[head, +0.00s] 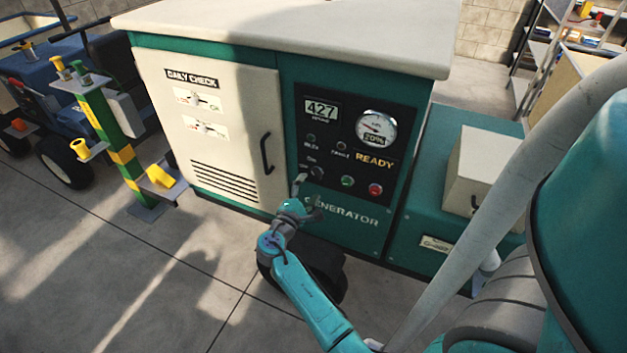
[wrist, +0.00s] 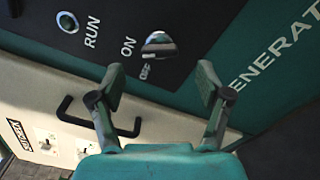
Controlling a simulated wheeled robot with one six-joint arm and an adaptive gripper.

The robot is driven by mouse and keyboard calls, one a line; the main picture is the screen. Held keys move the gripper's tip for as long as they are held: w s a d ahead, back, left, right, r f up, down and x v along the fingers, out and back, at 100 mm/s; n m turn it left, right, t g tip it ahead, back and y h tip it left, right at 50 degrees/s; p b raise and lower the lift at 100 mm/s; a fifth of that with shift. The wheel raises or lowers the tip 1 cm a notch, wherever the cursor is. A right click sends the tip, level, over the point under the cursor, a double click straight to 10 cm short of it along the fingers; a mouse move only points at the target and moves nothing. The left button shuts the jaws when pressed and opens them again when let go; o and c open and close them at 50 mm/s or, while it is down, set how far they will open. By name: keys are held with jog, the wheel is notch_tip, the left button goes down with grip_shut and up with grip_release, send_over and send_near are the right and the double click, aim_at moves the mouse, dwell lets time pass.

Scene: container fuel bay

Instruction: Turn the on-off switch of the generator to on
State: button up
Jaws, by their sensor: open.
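The teal generator (head: 352,222) stands ahead with a black control panel (head: 335,105). Its on-off switch (head: 317,173) is a small dark knob low on the panel, beside the green button. In the wrist view the switch (wrist: 160,45) shows a metallic handle, with ON printed to its left and OFF just below it. I cannot tell for certain which label the handle points to. My gripper (wrist: 158,82) is open and empty. Its two fingers are spread apart just short of the switch, which shows between and beyond the fingertips. In the head view my gripper (head: 307,194) is just below the switch.
The panel also bears a green button (head: 347,181), a red button (head: 375,189), a round gauge (head: 376,127) and a READY sign. A cream door with a black handle (head: 267,153) is to the left. A green post (head: 115,135) stands farther left; open floor lies in front.

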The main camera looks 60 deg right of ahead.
jog(key=a, duration=0.6)
jog(key=shift+s+a, duration=0.15)
jog(key=shift+s, duration=0.1)
jog(key=s+a+f+n+t+y, duration=0.1)
jog(key=s+a+f+t+y, duration=0.45)
jog(key=a, duration=0.45)
jog(key=s+a+f+t+y, duration=0.3)
jog(key=s+a+f+y, duration=0.25)
jog(key=a+f, duration=0.3)
jog(key=s+a+r+m+t+y, duration=0.1)
jog(key=s+a+r+y, duration=0.15)
jog(key=s+a, duration=0.5)
jog(key=s+a+r+m+t+y, duration=0.2)
jog(key=s+r, duration=0.3)
jog(key=r, duration=0.3)
jog(key=s+a+r+m+t+y, duration=0.1)
jog(key=s+a+r+m, duration=0.3)
jog(key=r, duration=0.5)
jog(key=shift+s+a+m+t+y, duration=0.4)
jog(key=shift+s+a+y, duration=0.2)
jog(key=shift+s+y, duration=0.25)
